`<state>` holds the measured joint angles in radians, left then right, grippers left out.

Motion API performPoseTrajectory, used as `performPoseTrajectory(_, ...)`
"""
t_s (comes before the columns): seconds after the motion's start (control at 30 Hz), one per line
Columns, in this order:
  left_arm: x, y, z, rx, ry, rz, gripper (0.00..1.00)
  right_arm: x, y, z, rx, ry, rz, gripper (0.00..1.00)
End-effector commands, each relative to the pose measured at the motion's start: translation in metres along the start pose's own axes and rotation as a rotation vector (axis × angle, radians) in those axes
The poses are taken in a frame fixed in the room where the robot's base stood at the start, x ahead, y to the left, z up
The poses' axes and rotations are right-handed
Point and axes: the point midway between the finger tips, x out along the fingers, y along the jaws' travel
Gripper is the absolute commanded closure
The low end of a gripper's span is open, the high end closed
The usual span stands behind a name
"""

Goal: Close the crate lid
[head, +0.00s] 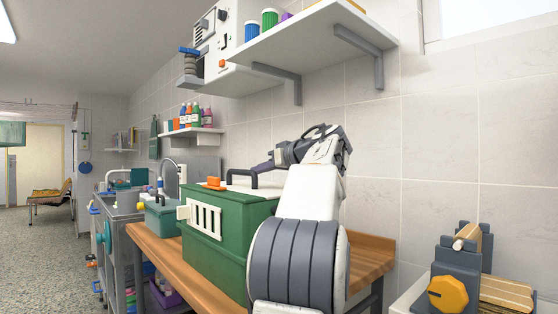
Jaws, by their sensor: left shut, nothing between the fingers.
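The green crate (232,236) stands on the wooden bench, with a white barred door (203,218) on its left end. My left gripper (262,167) is shut and empty, pointing left just above the lid by the handle; contact is unclear. My left arm hides the crate's right end. My right gripper is out of view.
A shelf (300,45) with jars overhangs the bench (375,257) against the tiled wall. A small teal box (162,217) stands left of the crate, before a sink. A grey device with an orange knob (448,294) is at lower right.

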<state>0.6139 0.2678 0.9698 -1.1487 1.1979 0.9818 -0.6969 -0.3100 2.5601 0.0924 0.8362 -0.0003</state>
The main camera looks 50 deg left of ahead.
Motion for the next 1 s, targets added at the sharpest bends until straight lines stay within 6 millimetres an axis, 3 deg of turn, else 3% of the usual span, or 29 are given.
performPoseTrajectory(0.03, -0.003, -0.002, -0.015, -0.001, 0.000, -0.001, 1.00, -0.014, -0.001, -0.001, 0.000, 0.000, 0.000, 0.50)
performPoseTrajectory(0.17, -0.008, -0.006, -0.038, -0.002, 0.000, -0.002, 1.00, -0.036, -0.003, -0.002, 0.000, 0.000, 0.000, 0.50)
performPoseTrajectory(0.23, -0.029, -0.003, -0.027, 0.000, 0.001, 0.004, 1.00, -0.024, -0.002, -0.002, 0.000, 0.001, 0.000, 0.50)
performPoseTrajectory(0.53, -0.089, -0.005, -0.027, -0.001, 0.001, 0.002, 1.00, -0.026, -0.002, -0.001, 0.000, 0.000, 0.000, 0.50)
performPoseTrajectory(0.7, -0.103, -0.006, -0.026, -0.001, 0.000, 0.000, 1.00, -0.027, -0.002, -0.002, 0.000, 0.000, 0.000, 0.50)
performPoseTrajectory(1.0, -0.106, -0.007, -0.027, -0.001, 0.000, -0.002, 1.00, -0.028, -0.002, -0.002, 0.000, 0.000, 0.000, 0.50)
